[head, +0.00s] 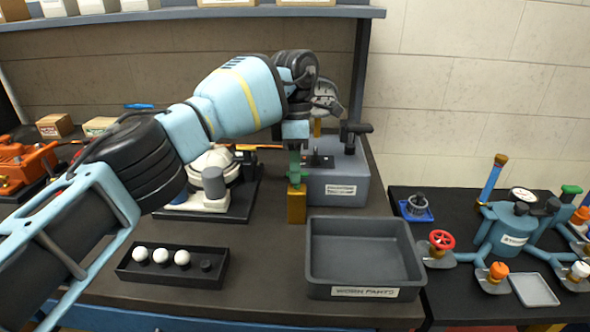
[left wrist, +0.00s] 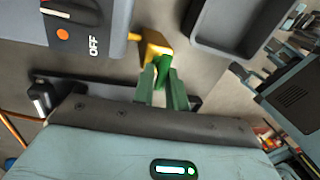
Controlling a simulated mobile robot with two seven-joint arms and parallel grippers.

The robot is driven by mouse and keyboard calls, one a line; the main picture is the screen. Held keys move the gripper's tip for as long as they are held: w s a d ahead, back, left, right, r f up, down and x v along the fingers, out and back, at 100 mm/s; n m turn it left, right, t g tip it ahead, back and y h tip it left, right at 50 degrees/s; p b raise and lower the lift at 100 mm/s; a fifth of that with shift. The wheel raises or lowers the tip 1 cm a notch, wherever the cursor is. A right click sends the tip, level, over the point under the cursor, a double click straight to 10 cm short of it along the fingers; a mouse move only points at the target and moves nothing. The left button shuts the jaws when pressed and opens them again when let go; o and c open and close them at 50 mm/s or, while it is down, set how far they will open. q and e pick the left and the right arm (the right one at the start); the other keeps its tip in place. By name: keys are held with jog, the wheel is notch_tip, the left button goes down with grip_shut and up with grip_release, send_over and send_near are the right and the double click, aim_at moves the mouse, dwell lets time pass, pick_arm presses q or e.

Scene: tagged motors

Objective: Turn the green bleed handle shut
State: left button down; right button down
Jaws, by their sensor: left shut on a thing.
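The green bleed handle (left wrist: 163,70) sits on a brass valve body (left wrist: 152,46) at the front of a grey-blue box (head: 340,180). In the head view the brass body (head: 297,206) stands just left of the grey tray, and the handle is mostly hidden by my fingers. My left gripper (head: 295,165) reaches down from above. In the left wrist view its two green fingers (left wrist: 161,88) are shut on the handle, one on each side. The handle looks slanted there; its exact angle is hard to tell. My right gripper is not in view.
A grey "WORK PARTS" tray (head: 365,285) stands close on the right. A black rack (head: 172,280) with white balls lies at front left, and a white machine (head: 210,180) stands behind it. A teal tank (head: 512,228) with several valves stands on the right table.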

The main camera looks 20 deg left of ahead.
pick_arm(q)
jog(key=shift+m, duration=0.6)
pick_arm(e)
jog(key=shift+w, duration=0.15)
pick_arm(q)
jog(key=c, duration=1.5)
grip_release()
jog(key=shift+o, duration=0.2)
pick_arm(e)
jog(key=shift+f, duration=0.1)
pick_arm(q)
jog(key=shift+r, duration=0.1)
